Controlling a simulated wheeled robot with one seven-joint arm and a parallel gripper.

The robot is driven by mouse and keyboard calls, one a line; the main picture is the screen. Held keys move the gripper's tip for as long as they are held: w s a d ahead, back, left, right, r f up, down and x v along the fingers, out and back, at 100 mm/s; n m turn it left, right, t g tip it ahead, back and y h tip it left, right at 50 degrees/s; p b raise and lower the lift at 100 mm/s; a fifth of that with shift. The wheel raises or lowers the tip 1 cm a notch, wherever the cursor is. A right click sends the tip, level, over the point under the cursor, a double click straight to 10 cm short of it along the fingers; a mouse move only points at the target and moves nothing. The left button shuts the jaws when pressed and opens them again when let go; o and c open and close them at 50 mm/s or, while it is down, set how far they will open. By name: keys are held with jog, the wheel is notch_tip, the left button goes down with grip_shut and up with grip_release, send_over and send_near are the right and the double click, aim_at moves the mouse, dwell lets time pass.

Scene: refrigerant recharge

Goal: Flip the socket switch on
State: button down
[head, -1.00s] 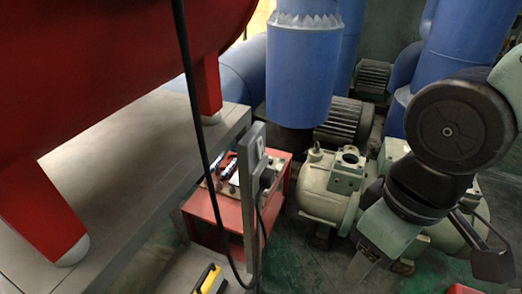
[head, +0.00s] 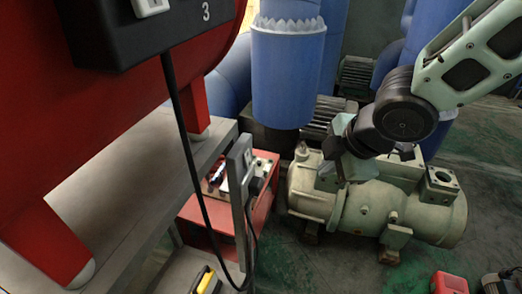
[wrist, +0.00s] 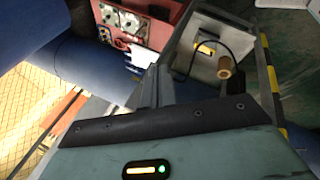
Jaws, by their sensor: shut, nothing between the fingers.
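A black box (head: 110,32) marked with a 3 is at the top left of the head view, in front of the red tank. A white fitting (head: 152,6) on its face is cut off by the picture's top edge, so I cannot tell its switch position. A smaller plate (head: 247,158) on a grey post also shows; its details are too small to read. My gripper (head: 335,165) is shut and empty, over the pale green compressor and well to the right of the black box. Its fingers (wrist: 158,88) also show in the wrist view.
A black cable (head: 185,130) hangs from the black box. The red tank (head: 50,130) stands on a grey platform (head: 140,165). A red box with gauges (wrist: 120,20) is near the post. The compressor (head: 385,210) and blue pipes (head: 290,75) limit room around my arm.

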aim_at(247, 159)
jog(key=w+n+y+p, duration=0.1)
jog(key=n+y, duration=0.1)
jog(key=n, duration=0.2)
jog(key=w+a+r+n+g+y+p, duration=0.1)
jog(key=n+y, duration=0.1)
jog(key=n, duration=0.2)
jog(key=w+a+r+n+y+p, duration=0.1)
jog(key=n+y+p, duration=0.1)
jog(key=n, duration=0.2)
jog(key=shift+w+a+n, duration=0.15)
jog(key=shift+w+n, duration=0.15)
jog(key=shift+w, duration=0.05)
jog(key=a+r+x, duration=0.1)
jog(key=x, duration=1.2)
jog(key=shift+a+r, duration=0.25)
jog(key=shift+a, duration=0.1)
jog(key=shift+w+f, duration=0.15)
